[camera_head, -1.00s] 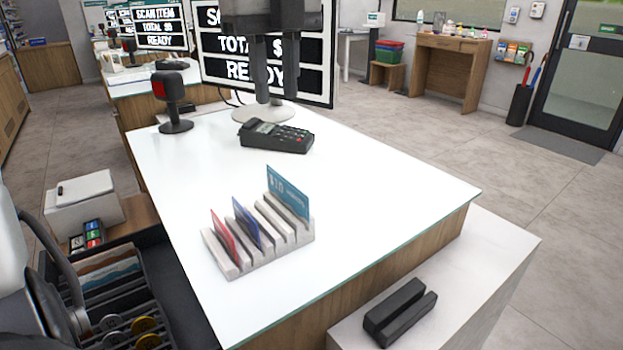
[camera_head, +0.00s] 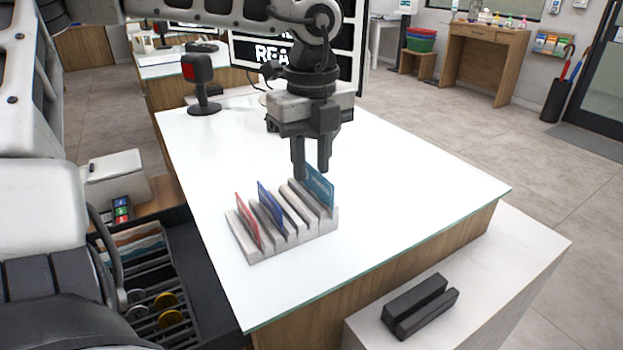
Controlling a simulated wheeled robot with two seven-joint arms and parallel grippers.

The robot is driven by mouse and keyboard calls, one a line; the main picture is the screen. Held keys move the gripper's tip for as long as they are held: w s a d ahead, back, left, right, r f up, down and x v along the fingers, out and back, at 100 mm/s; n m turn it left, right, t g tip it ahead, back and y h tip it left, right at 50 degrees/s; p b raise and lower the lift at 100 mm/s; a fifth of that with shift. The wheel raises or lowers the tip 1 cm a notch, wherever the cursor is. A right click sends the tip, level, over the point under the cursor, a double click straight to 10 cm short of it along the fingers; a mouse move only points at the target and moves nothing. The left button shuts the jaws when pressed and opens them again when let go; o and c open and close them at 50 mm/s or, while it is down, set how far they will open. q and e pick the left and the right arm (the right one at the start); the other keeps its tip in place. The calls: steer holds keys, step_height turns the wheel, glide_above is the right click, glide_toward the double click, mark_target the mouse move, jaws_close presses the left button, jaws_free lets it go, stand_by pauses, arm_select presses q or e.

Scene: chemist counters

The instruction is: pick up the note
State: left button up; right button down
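Banknote-like slips (camera_head: 130,243), brown and teal, lie in the back slots of the open cash drawer (camera_head: 196,262) at the lower left; part of the drawer is hidden by my own body. A teal card (camera_head: 320,186), a blue card (camera_head: 271,205) and a red card (camera_head: 247,220) stand in the pale slotted rack (camera_head: 294,235) on the white counter. My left gripper (camera_head: 311,172) points down just above and behind the rack, close to the teal card. My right gripper is out of view.
Coins (camera_head: 170,310) sit in the drawer's front. A red-faced scanner (camera_head: 200,78) stands at the back left of the counter, before a screen (camera_head: 255,52). A black slotted block (camera_head: 420,306) lies on the lower shelf. The counter's right part (camera_head: 430,185) is clear.

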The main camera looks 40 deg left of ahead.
arm_select(q)
step_height(320, 180, down, 2)
steer(key=shift+c, duration=0.4)
jaws_close()
steer(key=shift+r, duration=0.15)
